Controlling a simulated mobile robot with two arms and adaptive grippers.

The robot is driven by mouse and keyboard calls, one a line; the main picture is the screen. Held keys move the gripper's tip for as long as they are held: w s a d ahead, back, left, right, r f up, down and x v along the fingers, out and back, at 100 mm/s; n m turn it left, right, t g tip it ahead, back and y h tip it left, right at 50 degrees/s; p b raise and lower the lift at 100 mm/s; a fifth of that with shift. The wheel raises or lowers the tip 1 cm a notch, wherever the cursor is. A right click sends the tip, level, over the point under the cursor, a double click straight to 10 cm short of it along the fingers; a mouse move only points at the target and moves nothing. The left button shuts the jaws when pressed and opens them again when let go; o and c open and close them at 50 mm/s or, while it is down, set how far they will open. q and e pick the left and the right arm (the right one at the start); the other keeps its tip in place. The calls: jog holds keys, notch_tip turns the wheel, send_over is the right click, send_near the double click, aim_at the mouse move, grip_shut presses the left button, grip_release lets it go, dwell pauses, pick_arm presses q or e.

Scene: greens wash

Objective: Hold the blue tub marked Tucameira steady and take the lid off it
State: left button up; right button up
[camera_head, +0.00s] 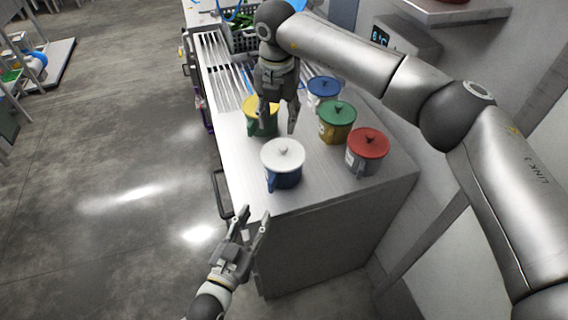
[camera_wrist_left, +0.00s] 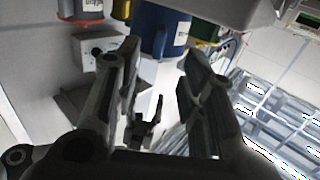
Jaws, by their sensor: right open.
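The blue tub (camera_head: 285,179) with a white knobbed lid (camera_head: 281,152) stands upright at the near end of the steel counter, its lid on. In the left wrist view, which looks upside down, the blue tub (camera_wrist_left: 158,27) shows a white label too small to read. My left gripper (camera_head: 255,215) is open and empty, in front of the counter's near edge, apart from the tub. My right gripper (camera_head: 278,127) is open and points down behind the white lid. One of its fingers overlaps the green tub in the picture; I cannot tell whether they touch.
Close behind stand a green tub with a yellow lid (camera_head: 254,104), a white tub with a blue lid (camera_head: 323,85), a yellow tub with a green lid (camera_head: 337,110) and a pale tub with a red lid (camera_head: 368,142). A dark crate (camera_head: 243,42) is farther back.

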aim_at(269, 190)
pick_arm(q)
jog(key=shift+w+d, duration=0.1)
jog(key=shift+w, duration=0.15)
jog(key=x, duration=1)
jog(key=shift+w+r, duration=0.1)
jog(key=shift+w, duration=0.05)
pick_arm(e)
jog(key=shift+w+d+r, duration=0.1)
jog(key=shift+d+r, duration=0.15)
jog(key=shift+d, duration=0.05)
pick_arm(q)
grip_shut()
pick_arm(e)
jog(key=shift+o, duration=0.3)
